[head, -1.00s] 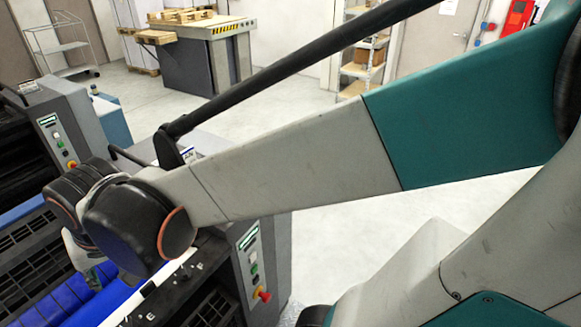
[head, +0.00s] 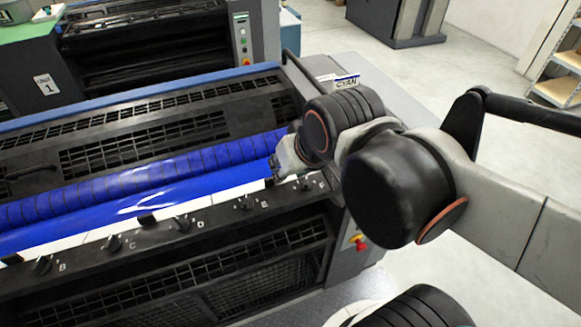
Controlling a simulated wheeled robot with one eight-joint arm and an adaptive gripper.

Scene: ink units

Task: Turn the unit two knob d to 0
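Knob D (head: 182,222) is a small black knob on the black front rail (head: 90,255) of the near ink unit, with a white letter D to its right. Its pointer setting is too small to read. My gripper (head: 277,170) hangs over the right end of the blue roller, up and to the right of knob D and apart from it. It is close to knob F (head: 306,184). Its fingers are small and partly hidden by the wrist, so I cannot tell whether they are open.
Knob E (head: 245,203), knob C (head: 113,243) and knob B (head: 42,265) sit along the same rail. The blue roller (head: 130,190) lies behind it. A CYAN sign (head: 346,83) stands behind my wrist. Another unit labelled 1 (head: 47,85) is at the back left.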

